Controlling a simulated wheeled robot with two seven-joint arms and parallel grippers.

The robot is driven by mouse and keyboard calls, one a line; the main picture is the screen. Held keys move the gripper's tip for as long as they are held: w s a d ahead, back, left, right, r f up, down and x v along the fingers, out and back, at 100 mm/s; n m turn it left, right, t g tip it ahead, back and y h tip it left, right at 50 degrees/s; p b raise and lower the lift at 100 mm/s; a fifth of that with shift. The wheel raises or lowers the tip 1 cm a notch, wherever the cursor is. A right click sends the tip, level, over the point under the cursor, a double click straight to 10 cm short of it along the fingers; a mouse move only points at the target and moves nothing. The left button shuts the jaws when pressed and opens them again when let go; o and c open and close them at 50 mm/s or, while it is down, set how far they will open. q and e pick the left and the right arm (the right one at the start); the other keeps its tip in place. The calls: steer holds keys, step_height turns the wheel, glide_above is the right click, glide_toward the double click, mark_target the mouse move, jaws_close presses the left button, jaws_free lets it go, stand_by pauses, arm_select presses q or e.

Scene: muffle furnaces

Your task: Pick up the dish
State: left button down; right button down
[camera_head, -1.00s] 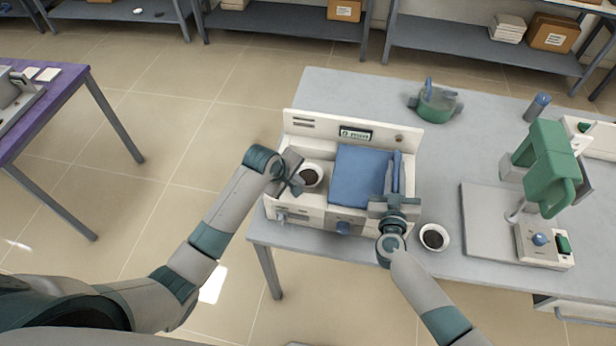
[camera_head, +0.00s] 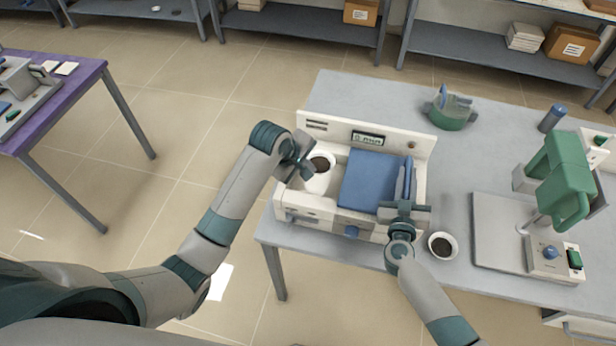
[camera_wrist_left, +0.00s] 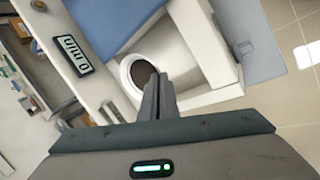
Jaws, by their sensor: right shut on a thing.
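A small white dish (camera_head: 321,161) with dark contents is at the left side of the open white furnace (camera_head: 310,217), beside its blue block (camera_head: 368,182). My left gripper (camera_head: 304,165) is at the dish's left rim. In the left wrist view its fingers (camera_wrist_left: 158,95) are close together at the rim of the dish (camera_wrist_left: 143,72), shut on it. The dish appears raised above the furnace floor. My right gripper (camera_head: 404,206) is shut at the furnace's right front, by an upright blue piece (camera_head: 405,178); its fingertips are partly hidden. A second dish (camera_head: 442,245) stands on the table to the right.
The grey table (camera_head: 340,90) also carries a green vessel (camera_head: 450,112), a blue-grey cylinder (camera_head: 551,118) and a green-headed stand device (camera_head: 560,170) with a flat plate. A purple table (camera_head: 75,95) is at the far left. The floor between the tables is clear.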

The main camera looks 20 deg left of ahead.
mark_target(346, 175)
arm_select(q)
steer(key=shift+r, duration=1.2)
arm_select(e)
steer(key=shift+f, duration=0.1)
arm_select(q)
steer(key=shift+r, duration=0.15)
step_height(346, 175, up, 9)
stand_by(0.8)
arm_select(e)
steer(key=shift+a, duration=0.1)
steer(key=shift+a+f, duration=0.1)
steer(key=shift+a, duration=7.8)
arm_select(q)
steer(key=shift+f, duration=0.25)
steer(key=shift+r, duration=0.1)
arm_select(e)
steer(key=shift+a, duration=0.4)
